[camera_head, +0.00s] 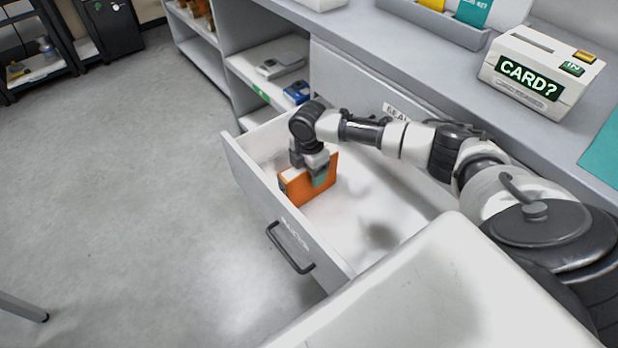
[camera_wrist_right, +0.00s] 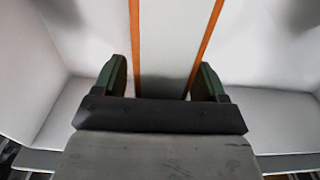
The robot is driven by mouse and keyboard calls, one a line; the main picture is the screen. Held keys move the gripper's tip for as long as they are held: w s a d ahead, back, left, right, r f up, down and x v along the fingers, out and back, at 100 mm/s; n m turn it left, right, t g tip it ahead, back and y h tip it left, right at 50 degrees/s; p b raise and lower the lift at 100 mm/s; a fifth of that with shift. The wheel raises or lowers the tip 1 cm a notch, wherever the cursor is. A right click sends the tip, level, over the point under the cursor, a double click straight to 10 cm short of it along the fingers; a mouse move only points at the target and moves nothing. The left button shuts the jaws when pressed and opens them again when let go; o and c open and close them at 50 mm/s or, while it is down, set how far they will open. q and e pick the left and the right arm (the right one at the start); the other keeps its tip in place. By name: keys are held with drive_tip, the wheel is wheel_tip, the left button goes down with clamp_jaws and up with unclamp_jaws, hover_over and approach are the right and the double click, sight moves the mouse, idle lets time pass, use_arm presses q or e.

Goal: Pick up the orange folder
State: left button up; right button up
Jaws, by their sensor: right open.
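The orange folder (camera_head: 298,190) stands upright in the open white drawer (camera_head: 345,215), near the drawer's far left end. In the right wrist view, the folder (camera_wrist_right: 137,45) shows as two orange edges with a pale grey band between them. My right gripper (camera_head: 316,172) is down at the folder's top, with one finger in front of its orange face. In the wrist view the open fingers of my right gripper (camera_wrist_right: 161,82) lie on either side of the folder. Contact cannot be told. My left gripper is not in view.
The drawer front has a dark handle (camera_head: 290,248). A card machine (camera_head: 540,72) reading "CARD?" stands on the counter at the right. Shelves (camera_head: 265,60) with small devices are behind the drawer. The grey floor at the left is mostly clear.

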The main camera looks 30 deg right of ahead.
drive_tip(key=c, duration=1.2)
drive_tip(key=shift+r, duration=0.1)
